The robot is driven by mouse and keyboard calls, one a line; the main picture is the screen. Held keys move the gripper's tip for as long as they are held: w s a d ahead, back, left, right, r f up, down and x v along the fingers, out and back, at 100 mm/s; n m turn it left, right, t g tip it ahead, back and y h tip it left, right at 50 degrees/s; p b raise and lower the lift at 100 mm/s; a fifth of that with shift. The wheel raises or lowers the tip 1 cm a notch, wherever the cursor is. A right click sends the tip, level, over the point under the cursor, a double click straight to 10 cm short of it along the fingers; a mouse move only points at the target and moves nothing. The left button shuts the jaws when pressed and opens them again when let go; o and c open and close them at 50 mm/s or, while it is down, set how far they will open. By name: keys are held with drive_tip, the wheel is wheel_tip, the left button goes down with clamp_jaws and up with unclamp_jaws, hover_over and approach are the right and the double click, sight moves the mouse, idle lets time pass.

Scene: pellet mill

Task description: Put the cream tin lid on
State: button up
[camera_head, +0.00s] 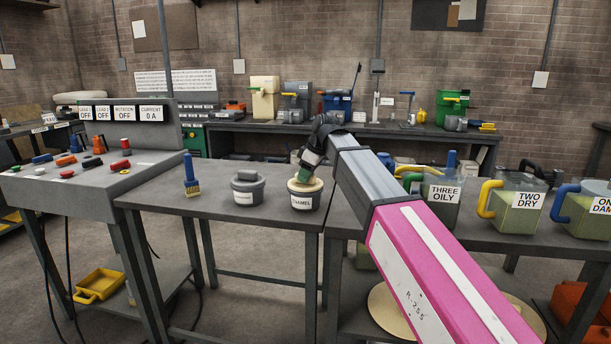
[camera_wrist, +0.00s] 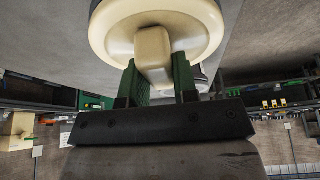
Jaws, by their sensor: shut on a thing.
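In the wrist view my gripper (camera_wrist: 156,72) is shut on the lid's square cream knob (camera_wrist: 153,50), one finger on each side. The round lid rim (camera_wrist: 104,30) looks roughly level over the tin. A grey strip of tin (camera_wrist: 157,3) shows beyond the lid. I cannot tell whether the lid is fully seated or slightly above the rim.
A second grey tin (camera_head: 247,188) with a dark lid stands close on the left, and a blue-handled brush (camera_head: 191,176) is further left. On the right, labelled jugs (camera_head: 441,200) with coloured handles stand on another bench. The table's front left is clear.

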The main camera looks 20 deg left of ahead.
idle(0.3)
drive_tip(key=o, duration=1.5)
drive_tip(key=shift+r, duration=0.15)
drive_tip(key=shift+r, duration=3.35)
